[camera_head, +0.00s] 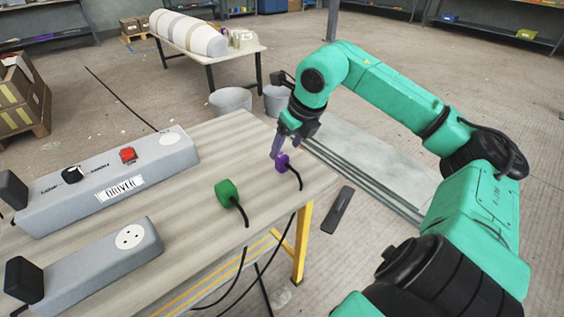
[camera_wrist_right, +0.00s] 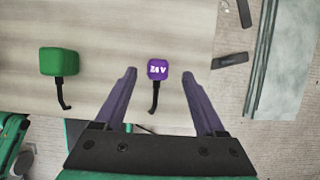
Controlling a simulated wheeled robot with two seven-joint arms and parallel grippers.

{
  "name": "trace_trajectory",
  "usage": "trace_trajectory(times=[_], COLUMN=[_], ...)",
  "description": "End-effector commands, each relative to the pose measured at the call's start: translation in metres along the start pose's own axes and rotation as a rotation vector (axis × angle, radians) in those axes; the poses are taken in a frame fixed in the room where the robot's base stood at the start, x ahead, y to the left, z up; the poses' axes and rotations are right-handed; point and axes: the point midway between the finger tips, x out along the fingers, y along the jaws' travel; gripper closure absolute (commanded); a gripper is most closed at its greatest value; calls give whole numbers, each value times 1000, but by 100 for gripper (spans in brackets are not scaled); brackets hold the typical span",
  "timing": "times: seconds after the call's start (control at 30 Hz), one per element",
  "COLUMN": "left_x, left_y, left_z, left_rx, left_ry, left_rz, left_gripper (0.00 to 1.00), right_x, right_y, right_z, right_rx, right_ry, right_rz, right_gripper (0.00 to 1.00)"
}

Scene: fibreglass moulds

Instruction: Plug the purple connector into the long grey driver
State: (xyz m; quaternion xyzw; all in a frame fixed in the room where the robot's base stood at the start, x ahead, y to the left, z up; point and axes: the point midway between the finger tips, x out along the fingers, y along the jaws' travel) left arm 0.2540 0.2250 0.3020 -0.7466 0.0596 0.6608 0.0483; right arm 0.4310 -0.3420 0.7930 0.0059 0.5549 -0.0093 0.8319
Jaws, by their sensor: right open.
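The purple connector (camera_head: 282,163) stands near the right edge of the table with a black cable hanging off the edge. My right gripper (camera_head: 277,150) is at the connector in the head view. In the wrist view its open fingers (camera_wrist_right: 158,73) have the connector between their tips, with gaps on both sides. The long grey driver (camera_head: 108,183) lies at the back left of the table. My left gripper is not in view.
A green connector (camera_head: 228,192) with a cable stands left of the purple one. A shorter grey unit (camera_head: 95,262) with a round socket lies at the front left. The table (camera_head: 215,150) is bare between driver and connectors.

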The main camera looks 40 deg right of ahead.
Motion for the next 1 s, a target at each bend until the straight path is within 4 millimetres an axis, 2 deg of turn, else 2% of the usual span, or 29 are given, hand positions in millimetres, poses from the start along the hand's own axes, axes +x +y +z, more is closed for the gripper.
trace_trajectory(times=[0.3, 0.67, 0.8, 0.83, 0.87, 1.0], left_x=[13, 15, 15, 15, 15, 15], left_y=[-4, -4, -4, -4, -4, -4], left_z=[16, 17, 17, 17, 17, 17], left_rx=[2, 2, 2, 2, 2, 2], left_ry=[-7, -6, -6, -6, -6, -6], left_rz=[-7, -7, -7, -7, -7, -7], left_gripper=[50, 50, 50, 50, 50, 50], right_x=[45, 50, 50, 50, 50, 50], right_y=[3, 3, 3, 3, 3, 3], right_z=[-3, -4, -4, -4, -4, -3], right_rx=[2, 0, 0, 0, 0, 0], right_ry=[1, 2, 2, 2, 2, 1], right_rz=[4, 0, 0, 0, 0, 0], right_gripper=[28, 28, 81, 93, 100, 100])
